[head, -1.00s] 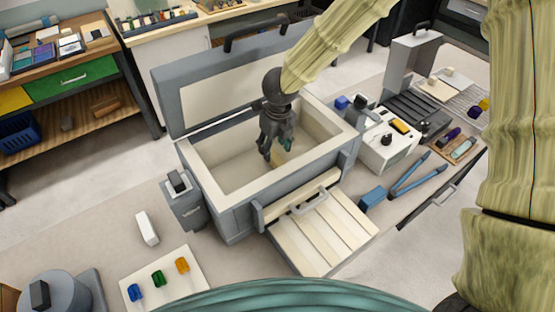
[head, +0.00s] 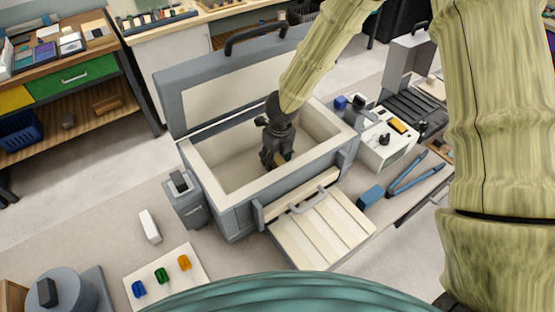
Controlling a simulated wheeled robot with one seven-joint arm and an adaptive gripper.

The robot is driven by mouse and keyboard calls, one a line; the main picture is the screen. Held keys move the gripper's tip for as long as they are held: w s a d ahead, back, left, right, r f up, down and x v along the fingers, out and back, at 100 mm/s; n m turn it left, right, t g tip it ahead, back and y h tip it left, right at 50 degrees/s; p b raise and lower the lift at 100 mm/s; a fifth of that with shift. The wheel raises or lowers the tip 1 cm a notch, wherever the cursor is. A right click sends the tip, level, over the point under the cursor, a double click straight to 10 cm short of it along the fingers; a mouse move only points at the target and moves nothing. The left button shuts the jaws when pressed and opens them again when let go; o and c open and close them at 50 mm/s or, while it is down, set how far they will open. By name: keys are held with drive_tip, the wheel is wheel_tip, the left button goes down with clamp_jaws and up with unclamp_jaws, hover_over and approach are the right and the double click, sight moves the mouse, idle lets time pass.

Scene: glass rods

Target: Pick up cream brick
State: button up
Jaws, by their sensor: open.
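A small cream brick (head: 286,158) shows inside the open grey box with pale lining (head: 222,168), near its front wall. It is mostly hidden behind my dark gripper (head: 272,162). My gripper reaches down into the box with its fingers open, close beside or around the brick. I cannot tell whether the fingers touch it.
The box's lid (head: 235,88) stands open at the back. A slatted cream panel with a handle (head: 322,230) lies in front. A white block (head: 150,226) and a white board (head: 168,276) with coloured pieces are at left. Blue tongs (head: 415,180) lie at right.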

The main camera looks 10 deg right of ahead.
clamp_jaws()
drive_tip(key=s+a+r+b, duration=0.4)
drive_tip(key=a+r, duration=0.4)
drive_tip(key=a, duration=0.5)
drive_tip(key=shift+s+b, duration=0.4)
drive_tip(key=shift+s, duration=0.25)
drive_tip(key=shift+r, duration=0.1)
wheel_tip(320, 180, up, 10)
drive_tip(key=p, duration=0.9)
drive_tip(key=shift+p, duration=0.3)
